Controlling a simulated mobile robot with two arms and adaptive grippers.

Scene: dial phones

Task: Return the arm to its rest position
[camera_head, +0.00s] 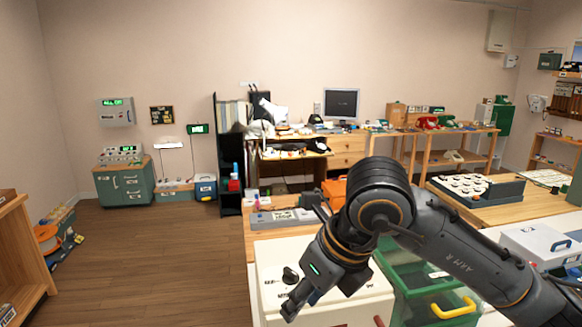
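My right arm (455,255), dark grey with a lettered link, comes in from the lower right and bends down at a black joint. Its gripper (296,304) points down and to the left, in front of a white panel (268,262) with a black knob (291,275). The finger gap does not show clearly, so I cannot tell if the gripper is open or shut. I see nothing clearly held in it. I cannot tell if it touches the panel. My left gripper is not in view.
A green bin (405,278) with a yellow handle (453,307) stands under my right arm. A white case (540,244) is at the right. A dark tray of round white pieces (507,191) lies on a wooden table. The wooden floor (165,260) at left is clear.

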